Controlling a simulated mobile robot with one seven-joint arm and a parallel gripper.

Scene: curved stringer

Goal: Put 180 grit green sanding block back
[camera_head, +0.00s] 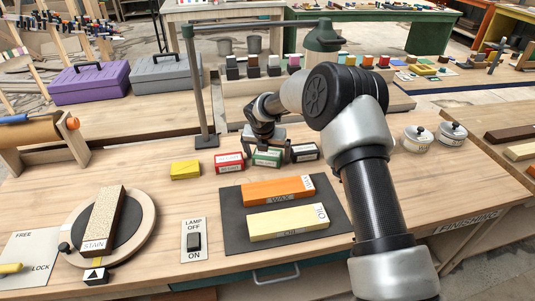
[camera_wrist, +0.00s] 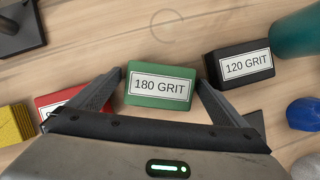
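The green sanding block (camera_head: 267,158) lies on the wooden bench in a row of coloured blocks. Its "180 GRIT" label faces up in the wrist view (camera_wrist: 160,99). My gripper (camera_head: 266,143) points down at it, and in the wrist view its two dark fingers (camera_wrist: 160,80) stand on either side of the block. Narrow gaps seem to show between fingers and block, so the gripper looks open. Whether the fingertips touch the bench is hard to tell.
A red block (camera_head: 230,163) and a yellow block (camera_head: 185,170) lie left of it; a black 120 grit block (camera_head: 305,152) lies close on the right. A lamp stand (camera_head: 205,140) rises behind. A dark mat (camera_head: 235,222) bears the orange wax and yellow oil blocks in front.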

